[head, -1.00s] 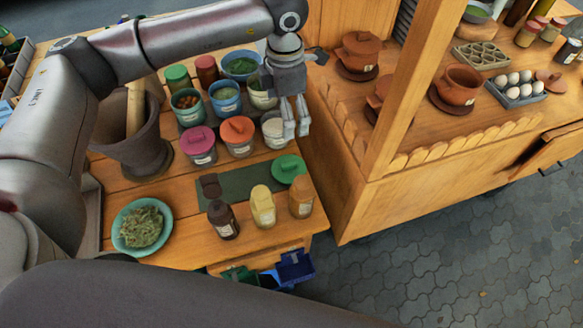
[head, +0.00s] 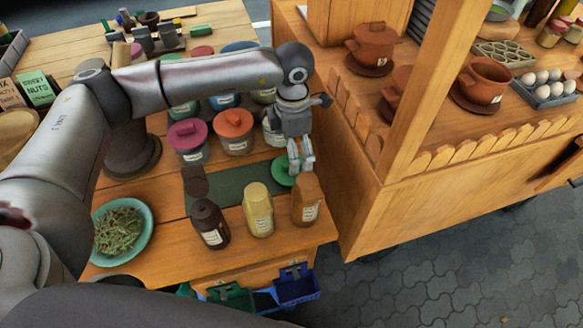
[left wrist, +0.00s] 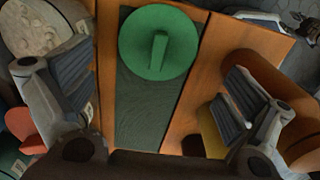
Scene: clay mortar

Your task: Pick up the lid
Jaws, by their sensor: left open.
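A round green lid (head: 281,172) with a raised bar handle lies at the right end of a dark green mat (head: 240,187). It also shows whole in the left wrist view (left wrist: 140,45), handle up, at the top middle. My left gripper (head: 301,168) points down at the lid and partly covers it in the head view. In the left wrist view the two fingers of my left gripper (left wrist: 155,88) are spread wide with nothing between them, and the lid lies towards the top, apart from them. My right gripper is not in view.
Brown (head: 210,224), yellow (head: 258,210) and orange-brown (head: 305,200) bottles stand in front of the mat. Jars with pink (head: 188,140) and orange (head: 234,130) lids stand behind it. A wooden counter (head: 400,215) rises close on the right.

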